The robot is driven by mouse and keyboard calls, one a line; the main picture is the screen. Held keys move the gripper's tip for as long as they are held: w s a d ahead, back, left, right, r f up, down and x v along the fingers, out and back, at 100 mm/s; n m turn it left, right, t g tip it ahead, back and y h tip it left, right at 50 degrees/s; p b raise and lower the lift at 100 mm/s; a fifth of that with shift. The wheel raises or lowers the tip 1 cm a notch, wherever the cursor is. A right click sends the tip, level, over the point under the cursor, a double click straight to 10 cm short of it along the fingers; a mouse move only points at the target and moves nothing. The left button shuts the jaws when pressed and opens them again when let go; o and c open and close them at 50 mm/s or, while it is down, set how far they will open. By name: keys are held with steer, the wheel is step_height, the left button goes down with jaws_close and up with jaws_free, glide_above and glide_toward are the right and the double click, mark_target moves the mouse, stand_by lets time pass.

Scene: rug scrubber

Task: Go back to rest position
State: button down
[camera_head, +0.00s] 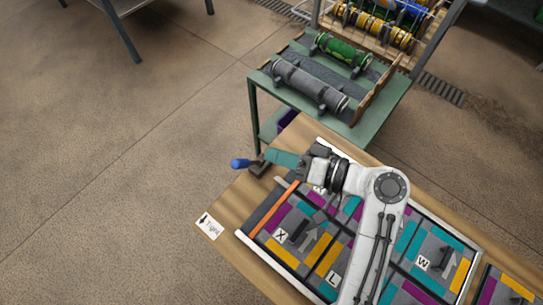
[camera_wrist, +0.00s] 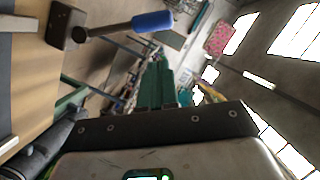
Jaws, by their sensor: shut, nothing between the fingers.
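My white arm reaches over the table from the lower right in the head view. My gripper (camera_head: 270,157) has teal fingers that point left, past the table's upper left edge zone. In the wrist view my gripper (camera_wrist: 157,65) shows its teal fingers pressed together, with nothing between them.
The wooden table (camera_head: 232,205) bears patterned rug panels (camera_head: 330,265) with letter tags and a "right" label (camera_head: 208,226). A green cart (camera_head: 262,92) with a grey roll (camera_head: 308,84) and a green roll (camera_head: 343,50) stands behind.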

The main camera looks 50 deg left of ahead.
steer(key=b+v, duration=0.1)
steer(key=v, duration=0.7)
steer(key=shift+w+d, duration=0.2)
steer(key=shift+d, duration=0.1)
